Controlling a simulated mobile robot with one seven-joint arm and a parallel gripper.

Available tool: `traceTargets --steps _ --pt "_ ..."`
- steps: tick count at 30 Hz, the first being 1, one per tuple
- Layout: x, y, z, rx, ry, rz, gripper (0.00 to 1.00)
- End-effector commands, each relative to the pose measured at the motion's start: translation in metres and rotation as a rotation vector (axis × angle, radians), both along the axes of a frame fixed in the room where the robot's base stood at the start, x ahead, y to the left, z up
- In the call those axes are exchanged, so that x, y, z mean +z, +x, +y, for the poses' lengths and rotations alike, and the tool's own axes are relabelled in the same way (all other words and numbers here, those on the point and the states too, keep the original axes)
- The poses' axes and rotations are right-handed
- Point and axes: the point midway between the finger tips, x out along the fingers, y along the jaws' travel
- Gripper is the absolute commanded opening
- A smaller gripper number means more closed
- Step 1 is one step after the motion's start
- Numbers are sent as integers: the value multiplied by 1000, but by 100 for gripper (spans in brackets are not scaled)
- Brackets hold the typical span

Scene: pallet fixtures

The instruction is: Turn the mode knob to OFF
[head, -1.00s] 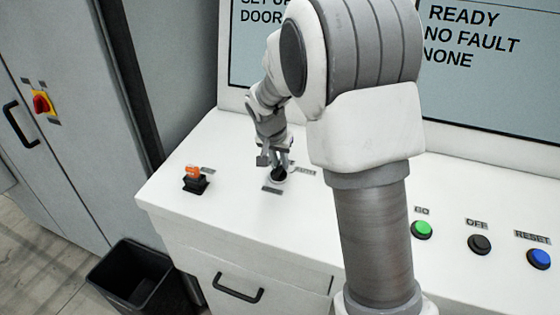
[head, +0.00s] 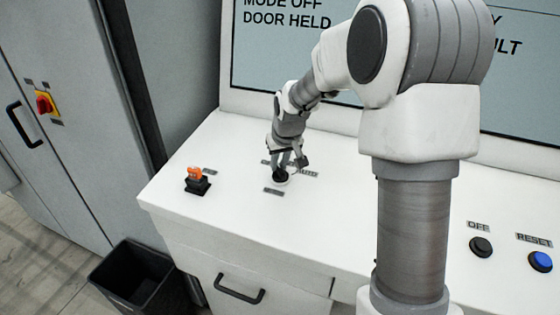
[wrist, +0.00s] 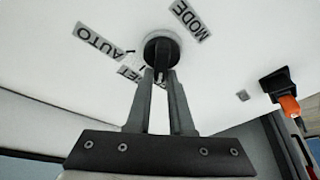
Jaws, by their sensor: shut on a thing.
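The mode knob (head: 280,177) is a round black knob on the white console top, left of my arm in the head view. It also shows in the wrist view (wrist: 158,50), close to a MODE plate (wrist: 190,20) and an AUTO plate (wrist: 98,41). Another plate is partly hidden behind my fingers. My gripper (head: 285,165) points down at the knob and is shut on its grip; its two fingers (wrist: 160,78) meet there in the wrist view. The screen (head: 300,60) reads MODE OFF and DOOR HELD in its visible left lines.
A black switch with an orange part (head: 197,181) stands left of the knob. A black button (head: 481,247) labelled OFF and a blue RESET button (head: 540,261) lie at the right. A black bin (head: 140,275) stands on the floor. A cabinet with a red-yellow switch (head: 46,105) is at the left.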

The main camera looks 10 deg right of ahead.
Motion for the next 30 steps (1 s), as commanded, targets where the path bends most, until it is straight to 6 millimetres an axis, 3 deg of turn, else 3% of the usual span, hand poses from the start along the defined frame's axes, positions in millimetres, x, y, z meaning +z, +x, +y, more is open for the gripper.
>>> traceTargets --steps 9,23,24,28,30 --pt "1 0 1 95 -1 -1 0" --pt "1 0 1 106 -2 -1 0" --pt "1 0 1 107 -2 -1 27" --pt "0 0 1 106 -2 -1 50" --pt "0 0 1 105 -1 0 50"
